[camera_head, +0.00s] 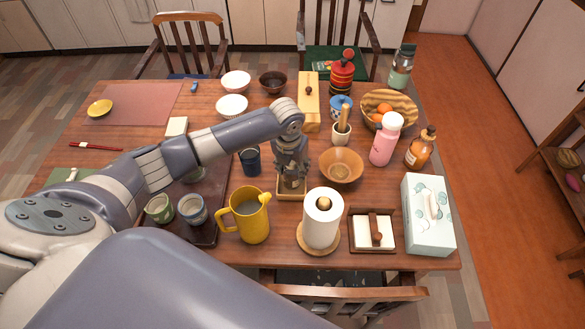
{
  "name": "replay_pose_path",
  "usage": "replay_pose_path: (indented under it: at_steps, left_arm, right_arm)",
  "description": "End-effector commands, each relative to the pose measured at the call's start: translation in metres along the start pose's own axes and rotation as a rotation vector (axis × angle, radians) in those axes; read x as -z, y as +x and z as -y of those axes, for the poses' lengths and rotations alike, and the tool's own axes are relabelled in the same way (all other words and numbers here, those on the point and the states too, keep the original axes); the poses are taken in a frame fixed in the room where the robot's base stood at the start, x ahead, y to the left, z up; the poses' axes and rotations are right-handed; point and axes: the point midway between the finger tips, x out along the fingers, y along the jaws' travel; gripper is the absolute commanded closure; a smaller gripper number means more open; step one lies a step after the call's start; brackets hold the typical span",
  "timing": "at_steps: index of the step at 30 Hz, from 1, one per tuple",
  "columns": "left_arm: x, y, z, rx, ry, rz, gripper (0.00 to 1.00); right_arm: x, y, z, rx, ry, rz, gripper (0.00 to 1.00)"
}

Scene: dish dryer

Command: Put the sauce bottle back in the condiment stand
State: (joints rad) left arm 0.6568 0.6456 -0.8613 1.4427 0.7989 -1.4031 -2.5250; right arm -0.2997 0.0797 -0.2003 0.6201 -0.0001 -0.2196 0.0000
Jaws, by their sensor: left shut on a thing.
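My left gripper (291,166) points down over a small square wooden tray, which looks like the condiment stand (281,196), right of the dark blue cup. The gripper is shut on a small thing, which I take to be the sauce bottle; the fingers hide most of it. I cannot tell whether its base touches the stand. My right gripper is not in view.
A brown bowl (341,167) stands close right of the gripper. A yellow pitcher (250,222) and a paper towel roll (322,222) stand in front. An amber bottle (421,147) and a pink bottle (385,141) stand further right. Several cups are at left.

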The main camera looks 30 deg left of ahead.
Motion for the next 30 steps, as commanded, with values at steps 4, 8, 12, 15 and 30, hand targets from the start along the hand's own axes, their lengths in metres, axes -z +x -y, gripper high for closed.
replay_pose_path:
  at_steps: [4,8,12,15,30]
  left_arm:
    - [0.001,0.01,0.0,-0.001,-0.001,0.001,0.9]
    - [0.001,0.011,0.0,0.0,0.0,0.003,0.9]
    - [0.001,0.011,0.0,0.0,0.0,0.002,0.9]
    - [0.002,0.014,0.0,0.0,0.0,0.002,0.9]
    - [0.002,0.011,0.0,0.0,0.0,0.002,0.36]
  right_arm:
    - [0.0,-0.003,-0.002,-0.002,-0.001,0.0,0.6]
    - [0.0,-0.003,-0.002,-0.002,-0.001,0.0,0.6]
    - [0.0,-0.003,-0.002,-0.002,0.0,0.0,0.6]
    - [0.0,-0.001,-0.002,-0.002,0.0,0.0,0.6]
    - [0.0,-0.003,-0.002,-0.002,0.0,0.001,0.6]
